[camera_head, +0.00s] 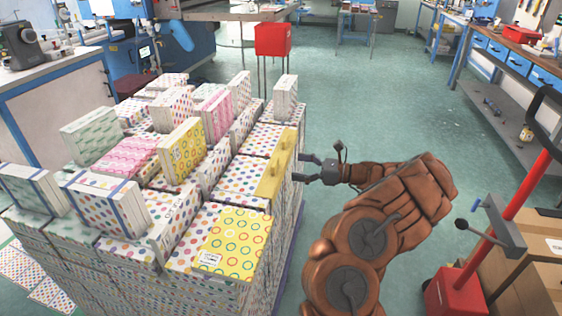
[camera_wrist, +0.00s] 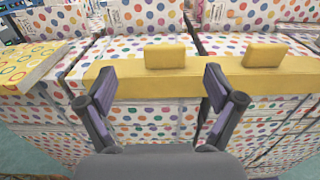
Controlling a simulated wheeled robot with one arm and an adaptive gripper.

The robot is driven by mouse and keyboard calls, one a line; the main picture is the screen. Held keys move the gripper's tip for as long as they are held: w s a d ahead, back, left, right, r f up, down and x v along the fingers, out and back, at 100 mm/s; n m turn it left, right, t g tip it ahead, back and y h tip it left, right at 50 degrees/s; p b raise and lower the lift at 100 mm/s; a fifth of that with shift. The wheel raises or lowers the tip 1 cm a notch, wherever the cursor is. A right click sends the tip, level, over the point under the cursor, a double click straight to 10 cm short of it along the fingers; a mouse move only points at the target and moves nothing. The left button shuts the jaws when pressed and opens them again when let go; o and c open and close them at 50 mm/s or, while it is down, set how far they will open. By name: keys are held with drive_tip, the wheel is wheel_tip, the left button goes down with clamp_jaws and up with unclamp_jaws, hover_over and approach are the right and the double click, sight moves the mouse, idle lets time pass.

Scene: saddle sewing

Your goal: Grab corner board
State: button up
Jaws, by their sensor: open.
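The corner board is a long yellow piece with two raised yellow blocks. It lies along the right upper edge of the stacked boxes in the head view (camera_head: 271,178). In the wrist view the corner board (camera_wrist: 150,85) runs across the picture, with its blocks standing on its far side. My gripper (camera_head: 308,168) is at the right side of the stack, pointing at the board. In the wrist view my gripper (camera_wrist: 158,80) is open, its two fingers apart and reaching over the board's near face. Nothing is held between the fingers. Whether the fingertips touch the board I cannot tell.
Dotted boxes (camera_head: 232,180) are stacked under and behind the board, with several boxes standing on top. A yellow box (camera_head: 235,243) with rings lies at the near corner. A red pallet jack (camera_head: 505,220) and cardboard boxes (camera_head: 535,262) stand at right. The green floor (camera_head: 400,115) beyond is clear.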

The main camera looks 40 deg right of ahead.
sight(277, 162)
drive_tip(key=shift+d+x, duration=0.2)
drive_tip(key=shift+x, duration=3.55)
drive_tip(key=shift+w, duration=0.2)
drive_tip(key=c, duration=1.4)
drive_tip(key=shift+c, duration=0.2)
